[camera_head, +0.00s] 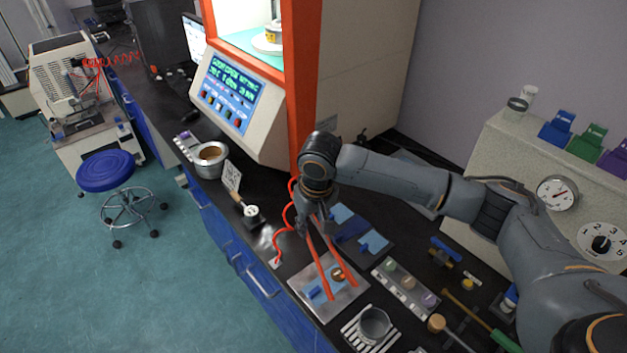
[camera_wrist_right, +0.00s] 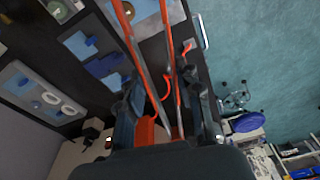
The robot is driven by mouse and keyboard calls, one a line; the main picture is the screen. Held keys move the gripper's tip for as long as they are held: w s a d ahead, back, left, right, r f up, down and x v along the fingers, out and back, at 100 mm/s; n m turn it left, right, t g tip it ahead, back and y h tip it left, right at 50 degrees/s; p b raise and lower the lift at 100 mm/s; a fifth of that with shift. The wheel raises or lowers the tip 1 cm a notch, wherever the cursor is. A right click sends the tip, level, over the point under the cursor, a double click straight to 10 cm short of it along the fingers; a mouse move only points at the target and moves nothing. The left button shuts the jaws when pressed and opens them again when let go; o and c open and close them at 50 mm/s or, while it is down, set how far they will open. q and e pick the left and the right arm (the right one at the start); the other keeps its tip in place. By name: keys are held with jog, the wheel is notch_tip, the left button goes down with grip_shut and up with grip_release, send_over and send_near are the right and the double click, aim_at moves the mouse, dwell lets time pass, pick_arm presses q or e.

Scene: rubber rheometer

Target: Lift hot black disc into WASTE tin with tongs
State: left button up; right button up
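My right gripper (camera_head: 312,212) is shut on the red tongs (camera_head: 317,252), which hang down over a grey metal plate (camera_head: 352,296). The tongs' two long arms are apart, with their tips at the plate. A small brown-orange round piece (camera_head: 338,273) lies between them; I cannot tell whether the tongs touch it. In the right wrist view the tongs (camera_wrist_right: 172,72) run out between my fingers. I cannot make out the black disc for sure. No WASTE label is readable. My left gripper is out of view.
A tray of coloured round pieces (camera_head: 405,289) lies right of the plate, with blue-handled pieces (camera_head: 373,243) behind it. A small stand with a white card (camera_head: 232,177), a red coiled cord (camera_head: 284,229) and the orange-framed machine (camera_head: 305,75) stand close by.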

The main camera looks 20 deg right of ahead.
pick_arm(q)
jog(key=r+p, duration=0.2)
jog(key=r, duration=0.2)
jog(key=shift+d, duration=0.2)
pick_arm(e)
jog(key=w+d+n+t+y, duration=0.1)
jog(key=w+d+n+t, duration=0.1)
jog(key=w, duration=0.5)
jog(key=shift+w+d+r+t, duration=0.2)
jog(key=shift+d+t, duration=0.2)
jog(key=shift+d, duration=0.3)
jog(key=shift+a, duration=0.1)
pick_arm(q)
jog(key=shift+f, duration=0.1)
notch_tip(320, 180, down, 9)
jog(key=b, duration=0.9)
pick_arm(e)
notch_tip(320, 180, down, 10)
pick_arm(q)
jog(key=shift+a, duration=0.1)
pick_arm(e)
jog(key=shift+s, duration=0.1)
